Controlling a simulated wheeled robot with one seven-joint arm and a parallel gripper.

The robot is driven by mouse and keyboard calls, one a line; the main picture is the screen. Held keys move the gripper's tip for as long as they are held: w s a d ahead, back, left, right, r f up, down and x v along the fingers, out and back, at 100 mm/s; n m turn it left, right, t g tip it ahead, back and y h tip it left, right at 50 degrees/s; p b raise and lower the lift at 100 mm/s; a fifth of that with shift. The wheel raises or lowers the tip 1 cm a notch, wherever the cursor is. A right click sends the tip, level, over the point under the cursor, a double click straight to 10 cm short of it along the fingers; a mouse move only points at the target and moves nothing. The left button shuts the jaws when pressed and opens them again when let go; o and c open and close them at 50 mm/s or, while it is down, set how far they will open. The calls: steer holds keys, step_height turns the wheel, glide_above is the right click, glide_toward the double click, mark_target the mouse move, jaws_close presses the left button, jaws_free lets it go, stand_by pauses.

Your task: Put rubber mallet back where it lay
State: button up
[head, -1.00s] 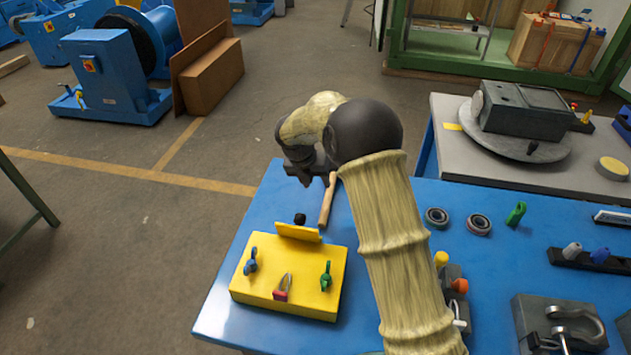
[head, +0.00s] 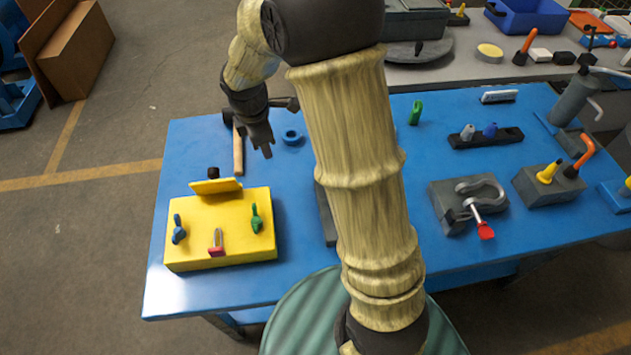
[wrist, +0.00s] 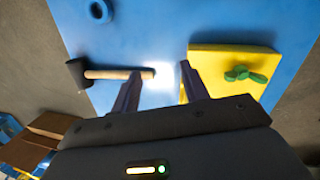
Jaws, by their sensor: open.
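The rubber mallet lies on the blue table near its far left edge. Its wooden handle (head: 238,152) points toward the yellow block, and its dark head is partly hidden behind my arm. In the wrist view the mallet's black head (wrist: 77,74) is at the left, with the handle reaching right past my left finger's tip. My gripper (head: 262,148) is open and empty, to the right of the handle in the head view. In the wrist view the handle's end shows between the two spread fingertips (wrist: 160,76), with no finger closed on it.
A yellow block (head: 220,235) with small clamps and a raised flap stands just in front of the mallet. A blue ring (head: 291,137) lies right of my gripper. A grey clamp block (head: 468,203) and other fixtures fill the right side. Bare blue table lies around the mallet.

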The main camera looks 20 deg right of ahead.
steer(key=s+d+m, duration=0.3)
steer(key=s+m, duration=0.5)
steer(key=m, duration=0.1)
steer(key=s+d+r+m+y, duration=0.1)
steer(key=s+d+m, duration=0.2)
steer(key=s+m, duration=0.5)
steer(key=shift+s+d+m+t, duration=0.3)
steer(key=shift+s+d+m, duration=0.05)
steer(key=shift+d+m, duration=0.05)
